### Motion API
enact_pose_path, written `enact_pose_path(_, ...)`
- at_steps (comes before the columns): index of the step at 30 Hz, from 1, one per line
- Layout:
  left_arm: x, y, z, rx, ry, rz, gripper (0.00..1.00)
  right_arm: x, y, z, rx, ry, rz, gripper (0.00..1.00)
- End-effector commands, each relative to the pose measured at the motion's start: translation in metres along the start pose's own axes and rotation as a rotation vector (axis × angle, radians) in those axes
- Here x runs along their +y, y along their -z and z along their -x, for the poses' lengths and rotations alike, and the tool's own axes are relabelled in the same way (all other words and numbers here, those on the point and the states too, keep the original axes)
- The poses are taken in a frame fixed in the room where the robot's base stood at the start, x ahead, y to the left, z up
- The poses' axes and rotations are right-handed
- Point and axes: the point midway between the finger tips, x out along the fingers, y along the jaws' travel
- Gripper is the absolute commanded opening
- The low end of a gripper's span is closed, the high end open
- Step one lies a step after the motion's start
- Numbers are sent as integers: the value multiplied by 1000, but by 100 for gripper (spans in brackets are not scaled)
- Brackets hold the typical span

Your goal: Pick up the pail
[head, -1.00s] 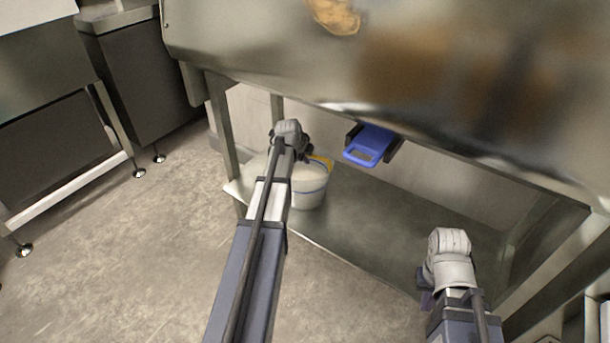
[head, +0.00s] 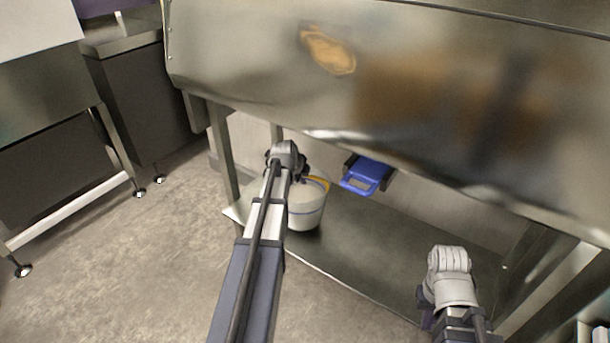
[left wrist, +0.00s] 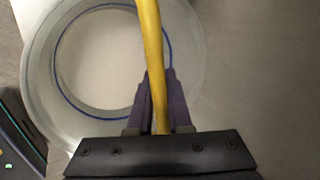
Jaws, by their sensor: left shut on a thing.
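The pail (head: 307,205) is a white bucket with a blue band and a yellow handle, on the left part of the steel lower shelf. It also shows from above in the left wrist view (left wrist: 45,75), its round mouth open and the inside pale. My left gripper (left wrist: 158,90) is shut on the yellow handle (left wrist: 151,40), which runs up between its fingers. In the head view my left gripper (head: 298,172) is largely hidden behind its own wrist. My right gripper (head: 425,300) is low at the right, its fingers mostly hidden behind the wrist.
The steel lower shelf (head: 370,245) is bare to the right of the pail. A blue device (head: 366,176) hangs in a dark holder under the large steel body (head: 420,90). A table leg (head: 224,150) stands left of the pail. Open floor (head: 150,260) lies at the left.

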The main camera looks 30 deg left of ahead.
Motion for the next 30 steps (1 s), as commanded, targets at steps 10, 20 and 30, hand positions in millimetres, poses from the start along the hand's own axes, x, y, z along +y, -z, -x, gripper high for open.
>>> enact_pose_path(10, 50, 1, 34, -1, 2, 2, 0, 0, 0, 0, 0, 0, 0, 0)
enact_pose_path(20, 107, 1, 72, 0, 1, 2, 0, 0, 0, 0, 0, 0, 0, 0)
enact_pose_path(30, 132, 0, 89, 0, 2, 1, 0, 0, 0, 0, 0, 0, 0, 0)
